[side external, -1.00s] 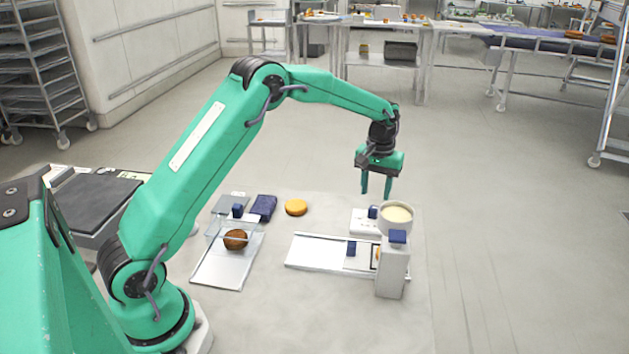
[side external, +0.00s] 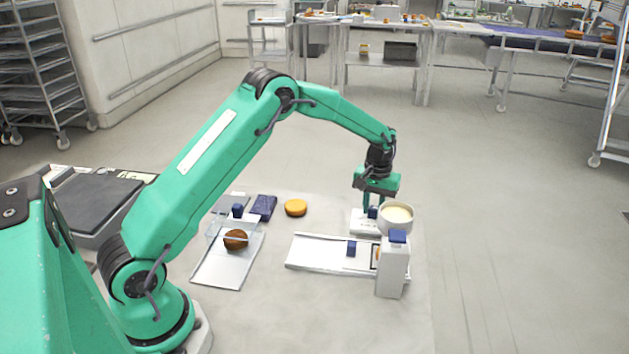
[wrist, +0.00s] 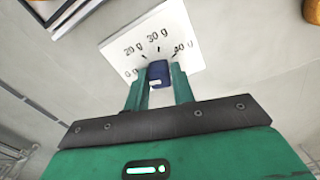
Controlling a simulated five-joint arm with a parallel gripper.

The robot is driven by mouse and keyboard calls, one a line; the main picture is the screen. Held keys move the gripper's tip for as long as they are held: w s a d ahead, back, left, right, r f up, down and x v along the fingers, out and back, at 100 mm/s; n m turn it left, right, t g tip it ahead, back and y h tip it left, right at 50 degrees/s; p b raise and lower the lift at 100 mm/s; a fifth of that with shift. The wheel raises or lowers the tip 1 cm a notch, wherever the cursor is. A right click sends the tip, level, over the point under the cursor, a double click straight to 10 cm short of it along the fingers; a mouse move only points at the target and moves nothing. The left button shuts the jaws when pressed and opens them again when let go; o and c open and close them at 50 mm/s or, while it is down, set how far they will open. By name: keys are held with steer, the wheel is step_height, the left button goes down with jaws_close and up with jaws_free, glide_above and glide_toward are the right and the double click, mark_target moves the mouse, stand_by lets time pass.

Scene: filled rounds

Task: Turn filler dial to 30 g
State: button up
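The filler dial is a dark blue knob (wrist: 159,72) on a white plate (wrist: 176,22) printed with 0 g, 20 g, 30 g and a rightmost label that is hard to read. A small white mark shows on the knob's near side; I cannot tell which label the dial is set to. In the side view the knob (side external: 373,212) stands on the plate (side external: 358,228) beside a bowl of cream filling (side external: 397,227). My gripper (wrist: 160,70) is lowered, with its open fingers on either side of the knob. Narrow gaps seem to show between fingers and knob.
A white post with a blue top (side external: 393,268) and a pale track with a blue knob (side external: 318,252) stand in front. A clear-covered tray (side external: 216,272) holds a brown round (side external: 236,240). An orange round (side external: 296,207) and a dark blue pad (side external: 263,206) lie behind.

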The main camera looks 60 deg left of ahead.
jaws_close()
steer(key=shift+m, duration=0.4)
steer(key=m, duration=0.8)
steer(key=shift+r+m, duration=0.1)
steer(key=shift+m, duration=0.3)
steer(key=m, duration=1)
